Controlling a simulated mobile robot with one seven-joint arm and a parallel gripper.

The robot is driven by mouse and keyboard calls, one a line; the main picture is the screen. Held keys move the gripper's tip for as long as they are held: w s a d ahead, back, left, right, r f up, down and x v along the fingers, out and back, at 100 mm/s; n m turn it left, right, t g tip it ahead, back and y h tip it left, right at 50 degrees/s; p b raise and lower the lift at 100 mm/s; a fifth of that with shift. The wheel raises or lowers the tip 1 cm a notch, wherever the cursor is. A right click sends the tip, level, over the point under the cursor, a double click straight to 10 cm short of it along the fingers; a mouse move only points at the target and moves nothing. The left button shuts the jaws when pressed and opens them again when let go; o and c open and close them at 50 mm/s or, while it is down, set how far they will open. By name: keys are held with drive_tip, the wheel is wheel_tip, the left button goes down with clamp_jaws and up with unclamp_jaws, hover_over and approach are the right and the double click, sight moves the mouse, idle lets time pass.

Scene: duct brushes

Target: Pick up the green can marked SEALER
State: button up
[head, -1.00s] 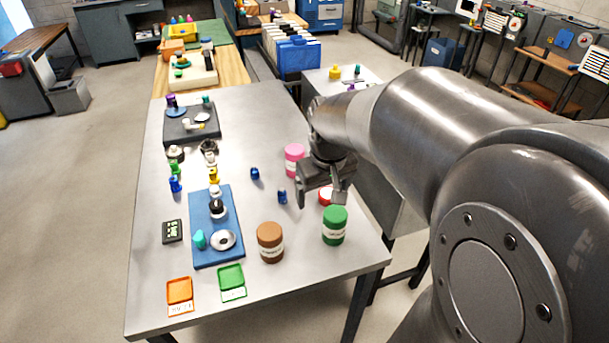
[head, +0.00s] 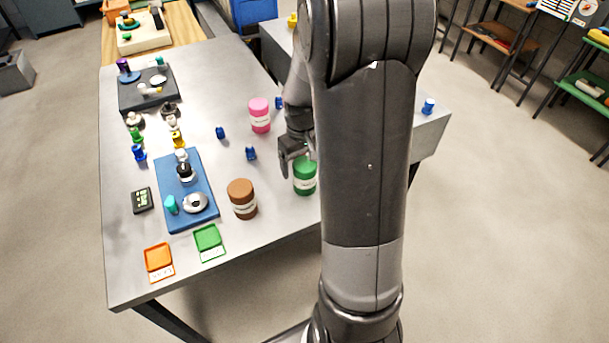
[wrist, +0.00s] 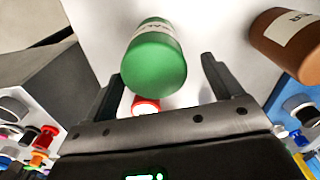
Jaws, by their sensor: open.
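The green can (head: 305,180) stands upright near the right edge of the grey table, partly hidden by my gripper and arm in the head view. In the wrist view the green can (wrist: 153,66) lies ahead of and partly between my fingers; its pale label is only partly visible and I cannot read it fully. My gripper (head: 297,158) is open and empty, just above and beside the can in the head view. In the wrist view my gripper (wrist: 162,72) has its two fingers spread, with a gap to the can on the right; contact on the left is unclear.
A brown can (head: 242,199) stands left of the green one, and a pink can (head: 260,115) stands farther back. A red can (wrist: 146,105) shows close behind the green can in the wrist view. Small blue items (head: 251,153) and a blue mat (head: 172,215) lie farther left.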

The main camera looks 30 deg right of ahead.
drive_tip(key=f, duration=0.2)
drive_tip(key=s+f, duration=0.1)
drive_tip(key=f, duration=0.1)
drive_tip(key=shift+d+f, duration=0.1)
drive_tip(key=shift+d, duration=0.15)
drive_tip(key=shift+w+f, duration=0.1)
drive_tip(key=shift+f, duration=0.5)
drive_tip(key=shift+c, duration=0.2)
drive_tip(key=c, duration=1.2)
